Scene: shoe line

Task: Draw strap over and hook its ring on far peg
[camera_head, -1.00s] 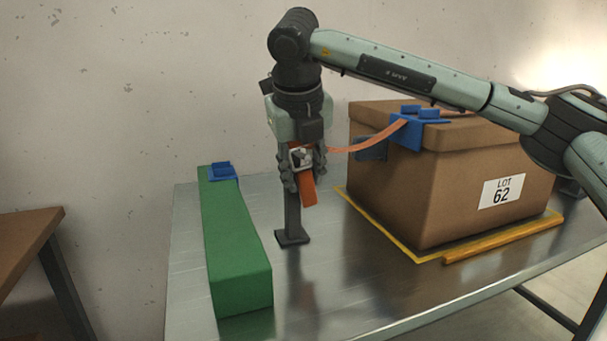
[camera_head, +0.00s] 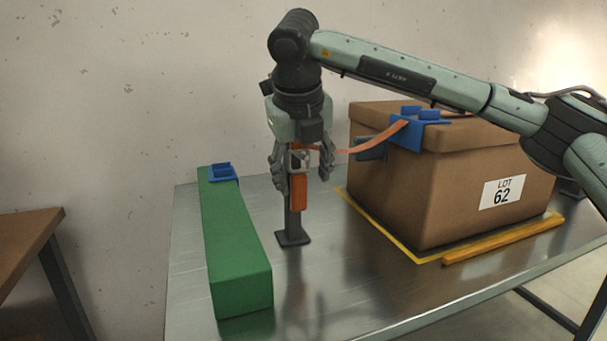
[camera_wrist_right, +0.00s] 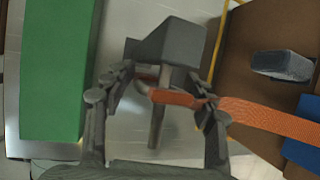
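The orange strap (camera_head: 362,147) runs from the top of the brown box (camera_head: 400,200) leftward to the dark post (camera_head: 294,222), and its loose end (camera_head: 300,194) hangs straight down in front of the post. The metal ring (camera_head: 301,161) is at the post's upper part; it also shows in the right wrist view (camera_wrist_right: 143,83), where it seems to loop round the thin peg (camera_wrist_right: 157,125). The strap partly hides this, so seating is hard to tell. My right gripper (camera_head: 303,180) is open, its fingers on both sides of ring and post. My left gripper is not in view.
A long green block (camera_head: 235,245) with a blue piece (camera_head: 222,172) on its far end lies left of the post. Blue corner guard (camera_head: 418,131) sits on the box edge. A yellow bar (camera_head: 500,237) lies along the box front. The metal table's front middle is clear.

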